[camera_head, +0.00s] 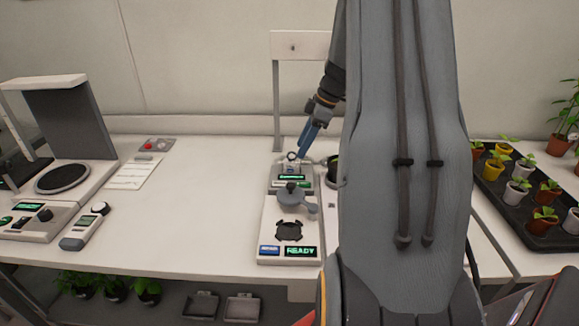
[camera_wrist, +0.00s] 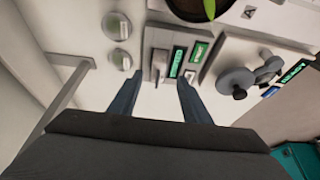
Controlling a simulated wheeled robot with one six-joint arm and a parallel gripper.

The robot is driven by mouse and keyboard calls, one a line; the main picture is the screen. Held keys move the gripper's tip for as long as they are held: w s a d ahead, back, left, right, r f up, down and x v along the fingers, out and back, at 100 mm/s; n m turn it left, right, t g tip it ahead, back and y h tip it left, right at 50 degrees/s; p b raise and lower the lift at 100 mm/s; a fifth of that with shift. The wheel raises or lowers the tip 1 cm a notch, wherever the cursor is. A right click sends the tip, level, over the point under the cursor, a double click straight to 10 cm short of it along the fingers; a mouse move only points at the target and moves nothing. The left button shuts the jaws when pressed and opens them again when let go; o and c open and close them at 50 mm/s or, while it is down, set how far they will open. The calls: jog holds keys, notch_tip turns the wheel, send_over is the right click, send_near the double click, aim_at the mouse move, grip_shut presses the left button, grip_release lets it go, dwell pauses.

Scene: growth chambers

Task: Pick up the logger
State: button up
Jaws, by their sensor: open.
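What I take to be the logger is a small grey device (camera_head: 291,168) with a ring-like top. It stands at a base with a green display (camera_head: 291,177), near the back of the bench. In the wrist view, the same grey device (camera_wrist: 159,64) lies ahead, between the lines of my two fingers, beside the green display. My gripper (camera_head: 303,150) is above and just right of it in the head view, blue fingers pointing down. In the wrist view, my gripper (camera_wrist: 158,80) is open with nothing held. I cannot tell whether a finger touches the device.
A station reading READY (camera_head: 290,251) stands in front. A handheld meter (camera_head: 85,229) and a balance-like instrument (camera_head: 62,178) are at the left. A plant tray (camera_head: 505,215) is at the right.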

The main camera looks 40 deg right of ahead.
aim_at(296, 159)
jog(key=shift+w+p+x, duration=0.1)
jog(key=shift+p+x, duration=0.6)
jog(key=shift+x, duration=0.7)
jog(key=shift+w+p+x, duration=0.15)
jog(key=shift+p+x, duration=0.55)
jog(key=shift+x, duration=0.7)
jog(key=shift+r, duration=0.1)
grip_shut()
notch_tip(296, 159, up, 10)
jog(key=b, duration=0.3)
